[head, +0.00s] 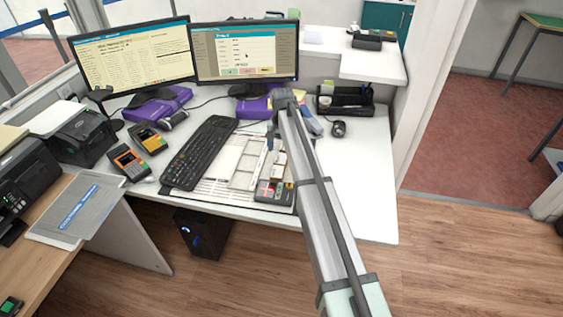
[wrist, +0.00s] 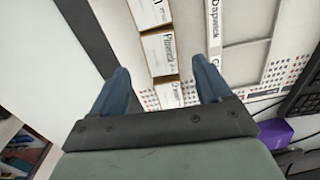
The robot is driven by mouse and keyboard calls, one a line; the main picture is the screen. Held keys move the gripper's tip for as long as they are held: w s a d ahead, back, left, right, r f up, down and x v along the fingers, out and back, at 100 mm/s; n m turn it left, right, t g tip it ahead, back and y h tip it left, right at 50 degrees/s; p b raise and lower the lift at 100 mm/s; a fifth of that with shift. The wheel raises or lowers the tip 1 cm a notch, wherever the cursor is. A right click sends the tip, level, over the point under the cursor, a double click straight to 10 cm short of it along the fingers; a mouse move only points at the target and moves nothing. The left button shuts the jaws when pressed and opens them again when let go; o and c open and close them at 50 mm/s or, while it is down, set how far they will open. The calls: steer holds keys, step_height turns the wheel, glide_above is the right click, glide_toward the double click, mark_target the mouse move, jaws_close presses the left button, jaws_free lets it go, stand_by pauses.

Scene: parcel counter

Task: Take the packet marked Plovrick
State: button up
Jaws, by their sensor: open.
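In the wrist view, a small white-topped cardboard packet (wrist: 160,50) with a label that appears to read Plovrick lies between and beyond the fingertips of my gripper (wrist: 161,66). My gripper is open and empty, one blue finger to each side of the packet's line. Another packet (wrist: 150,12) adjoins its far end, and a smaller one (wrist: 168,94) lies at its near end, its label hard to read. A long white packet marked Dapwick (wrist: 213,32) lies to the right. In the head view, my arm partly hides the packet area, and labels there are too small to read.
The white desk (head: 366,190) holds a black keyboard (head: 200,152) left of the packets, two monitors behind, card terminals (head: 130,162) at the left and a black organiser (head: 345,101) at the back right. The desk's right front is clear.

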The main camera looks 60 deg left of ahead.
mark_target(281, 158)
steer(key=shift+f, duration=2.3)
steer(key=shift+c, duration=0.4)
steer(key=c, duration=1.1)
